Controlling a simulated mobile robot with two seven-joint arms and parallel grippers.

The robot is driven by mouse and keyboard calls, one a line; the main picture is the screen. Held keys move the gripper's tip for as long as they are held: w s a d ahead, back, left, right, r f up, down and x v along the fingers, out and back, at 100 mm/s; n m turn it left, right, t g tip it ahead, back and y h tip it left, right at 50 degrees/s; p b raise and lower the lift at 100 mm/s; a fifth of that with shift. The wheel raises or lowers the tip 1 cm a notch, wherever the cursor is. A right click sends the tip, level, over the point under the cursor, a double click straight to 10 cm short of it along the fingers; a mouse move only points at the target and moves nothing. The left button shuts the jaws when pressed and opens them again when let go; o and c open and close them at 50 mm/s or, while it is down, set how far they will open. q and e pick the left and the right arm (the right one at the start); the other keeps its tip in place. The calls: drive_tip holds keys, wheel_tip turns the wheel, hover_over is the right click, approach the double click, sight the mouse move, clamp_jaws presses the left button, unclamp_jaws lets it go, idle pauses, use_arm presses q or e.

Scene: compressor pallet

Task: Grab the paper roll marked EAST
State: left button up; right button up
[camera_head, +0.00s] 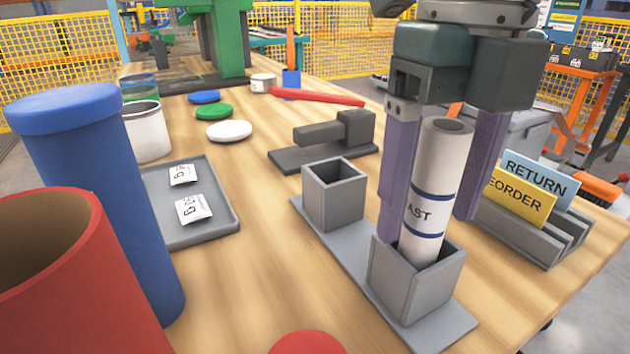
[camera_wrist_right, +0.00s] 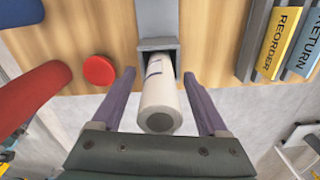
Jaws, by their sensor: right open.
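The white paper roll (camera_head: 435,185) stands upright in the nearer square grey socket (camera_head: 415,285) of a two-socket holder. Its label has blue bands and shows "AST", with the first letter hidden. My right gripper (camera_head: 425,228) is open, with one purple finger on each side of the roll. In the right wrist view the roll (camera_wrist_right: 158,100) lies between the two spread fingers (camera_wrist_right: 160,80), with a gap on both sides. The other socket (camera_head: 334,195) looks empty. My left gripper is not in view.
A rack (camera_head: 530,232) with yellow REORDER and blue RETURN cards stands right of the roll. A blue cylinder (camera_head: 100,190) and a red one (camera_head: 80,285) stand at the left.

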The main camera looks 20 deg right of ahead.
drive_tip(key=shift+c, duration=0.2)
drive_tip(key=c, duration=1)
clamp_jaws()
drive_tip(key=shift+r, duration=0.15)
